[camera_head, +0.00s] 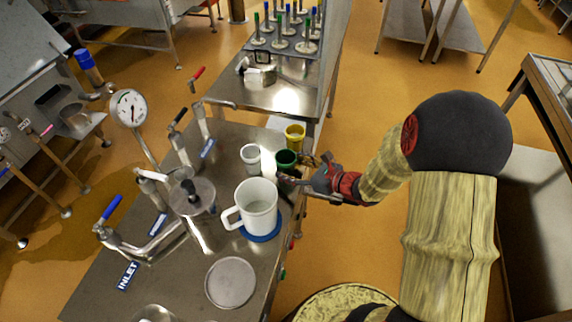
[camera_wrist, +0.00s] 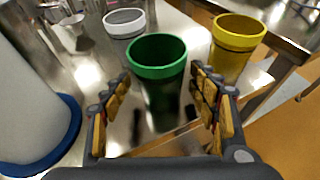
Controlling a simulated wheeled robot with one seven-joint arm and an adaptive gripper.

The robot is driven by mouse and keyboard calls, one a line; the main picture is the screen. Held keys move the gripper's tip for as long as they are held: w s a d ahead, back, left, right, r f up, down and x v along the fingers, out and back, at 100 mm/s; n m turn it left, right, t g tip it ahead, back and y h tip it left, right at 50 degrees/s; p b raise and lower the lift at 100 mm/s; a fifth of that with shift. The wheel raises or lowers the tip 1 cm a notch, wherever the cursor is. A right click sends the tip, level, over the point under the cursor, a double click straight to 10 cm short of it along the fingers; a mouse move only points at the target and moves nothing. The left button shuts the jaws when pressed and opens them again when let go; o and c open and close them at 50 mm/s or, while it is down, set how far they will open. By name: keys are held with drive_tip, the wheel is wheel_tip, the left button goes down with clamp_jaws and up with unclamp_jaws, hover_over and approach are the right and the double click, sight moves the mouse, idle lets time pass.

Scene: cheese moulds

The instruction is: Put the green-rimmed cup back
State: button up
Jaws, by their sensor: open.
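The green-rimmed cup (camera_head: 286,159) stands upright near the right edge of the steel table, between the white-rimmed cup and the yellow cup. In the wrist view the green-rimmed cup (camera_wrist: 158,88) is straight ahead, its mouth facing up and its inside dark. My gripper (camera_head: 298,172) comes in from the right, low beside the cup. In the wrist view my gripper (camera_wrist: 160,88) is open, with one finger on each side of the cup. A gap shows on both sides. The cup's base is hard to make out.
A white-rimmed cup (camera_wrist: 125,24) and a yellow cup (camera_wrist: 237,48) stand close by. A white jug (camera_head: 257,205) stands on a blue mat (camera_head: 262,236). Pipes, valves and a gauge (camera_head: 129,108) fill the left of the table (camera_head: 185,285). A round metal lid (camera_head: 231,283) lies in front.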

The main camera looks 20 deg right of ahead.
drive_tip(key=p+v, duration=0.3)
drive_tip(key=v, duration=0.6)
drive_tip(key=s+a+r+n+g, duration=0.8)
drive_tip(key=s+a+r+n, duration=0.35)
drive_tip(key=n, duration=0.55)
drive_tip(key=s+d+r+n+t+h, duration=0.2)
drive_tip(key=s+d+r+n+h, duration=0.3)
drive_tip(key=r+n, duration=0.4)
drive_tip(key=s+n+h, duration=0.1)
drive_tip(key=n+h, duration=0.1)
drive_tip(key=n, duration=0.1)
drive_tip(key=shift+d+r+n, duration=0.3)
drive_tip(key=shift+r, duration=0.05)
drive_tip(key=shift+s, duration=0.1)
